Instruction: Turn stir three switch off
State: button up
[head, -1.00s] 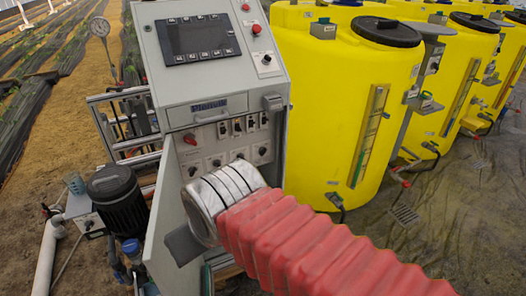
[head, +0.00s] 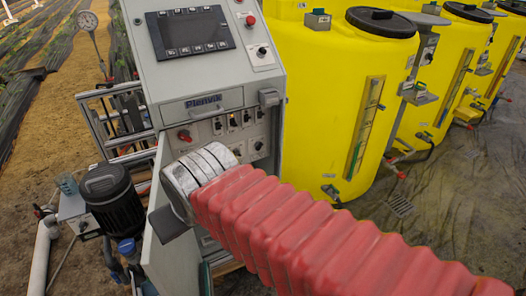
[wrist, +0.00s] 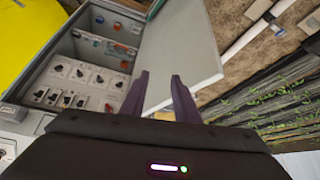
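The grey control cabinet (head: 205,75) stands open at its lower front, with a recessed panel of switches (head: 258,146). In the wrist view several small dark rotary switches (wrist: 78,73) sit in rows on the pale panel at the left; their labels are too small to read, so I cannot tell which is stir three. My gripper (wrist: 160,75) is open, its two dark fingers apart with nothing between them. The fingers point past the panel's right side, towards the cabinet door. In the head view my arm hides the gripper and part of the lower switch row.
The open cabinet door (wrist: 182,55) stands close by the fingers; it also shows in the head view (head: 172,262). A dark pump motor (head: 113,200) is left of the cabinet. Yellow tanks (head: 325,100) stand to the right. A gauge (head: 88,20) rises at the back left.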

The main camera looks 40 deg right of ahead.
jog(key=w+d+f+m+t+h, duration=0.3)
jog(key=w+d+m+t+h, duration=0.15)
jog(key=w+d, duration=1.85)
jog(key=w+d+f+m+t, duration=0.1)
jog(key=w+d+f, duration=0.25)
jog(key=d, duration=0.35)
jog(key=w+d+f+m+t, duration=0.1)
jog(key=w+d+f+m, duration=0.1)
jog(key=d+f, duration=0.35)
jog(key=m+t, duration=0.5)
send_near(260, 148)
jog(key=v, duration=0.6)
jog(key=shift+w+a+r+n+g, duration=0.15)
jog(key=shift+r+n+g, duration=0.1)
jog(key=shift+h, duration=0.35)
jog(key=x, duration=1.4)
jog(key=shift+a+f, duration=0.1)
